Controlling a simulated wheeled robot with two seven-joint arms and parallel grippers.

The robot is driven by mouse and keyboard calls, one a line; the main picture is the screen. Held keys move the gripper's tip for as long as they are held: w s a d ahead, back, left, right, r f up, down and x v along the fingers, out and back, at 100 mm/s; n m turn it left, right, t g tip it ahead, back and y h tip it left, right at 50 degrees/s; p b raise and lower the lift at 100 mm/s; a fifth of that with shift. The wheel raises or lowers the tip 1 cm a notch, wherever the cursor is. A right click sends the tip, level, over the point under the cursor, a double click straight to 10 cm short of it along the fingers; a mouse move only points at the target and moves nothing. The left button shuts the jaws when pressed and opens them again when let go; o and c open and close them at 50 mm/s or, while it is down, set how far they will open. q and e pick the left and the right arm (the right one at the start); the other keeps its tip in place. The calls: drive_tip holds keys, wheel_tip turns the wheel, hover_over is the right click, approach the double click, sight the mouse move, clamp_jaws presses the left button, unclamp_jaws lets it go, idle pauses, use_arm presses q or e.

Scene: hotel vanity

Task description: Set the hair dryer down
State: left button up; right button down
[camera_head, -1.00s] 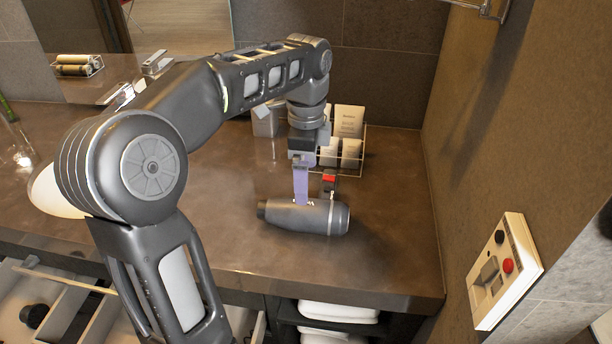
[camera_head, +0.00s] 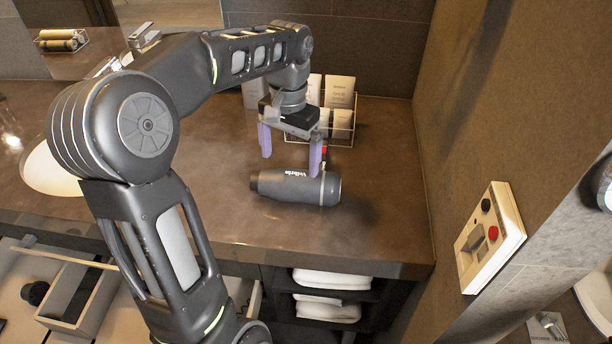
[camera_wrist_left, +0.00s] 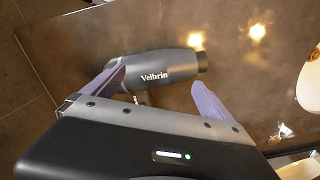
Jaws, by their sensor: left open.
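The dark grey hair dryer (camera_head: 296,187) lies on its side on the brown vanity counter (camera_head: 210,228), toward the right end, its narrow nozzle pointing left. In the left wrist view the hair dryer (camera_wrist_left: 165,68) shows its "Velbrin" lettering. My left gripper (camera_head: 290,166) is open, its two purple fingers spread, just above and behind the dryer's barrel. In the wrist view one finger overlaps the dryer's body and the other is near the nozzle end; whether either touches it I cannot tell. The dryer's handle is mostly hidden. My right gripper is not in view.
A wire rack (camera_head: 343,125) with cards and small containers stands behind the gripper against the wall. A wall panel with buttons (camera_head: 490,238) is at the right. Folded white towels (camera_head: 330,279) lie on shelves below the counter. An open drawer (camera_head: 85,298) is at lower left.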

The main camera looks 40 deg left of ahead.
sight(294, 174)
use_arm(q)
drive_tip(key=n, duration=0.6)
drive_tip(key=shift+f+n, duration=0.3)
drive_tip(key=shift+n, duration=0.1)
drive_tip(key=n, duration=0.3)
drive_tip(key=shift+d+f, duration=0.1)
drive_tip(key=shift+f, duration=0.05)
drive_tip(key=n, duration=0.6)
drive_tip(key=shift+w+d+f, duration=0.1)
drive_tip(key=shift+w+f, duration=0.1)
drive_tip(key=shift+w, duration=0.05)
drive_tip(key=n, duration=0.6)
drive_tip(key=shift+w+n, duration=0.15)
drive_tip(key=shift+n, duration=0.25)
drive_tip(key=shift+f, duration=0.1)
drive_tip(key=shift+f, duration=1.25)
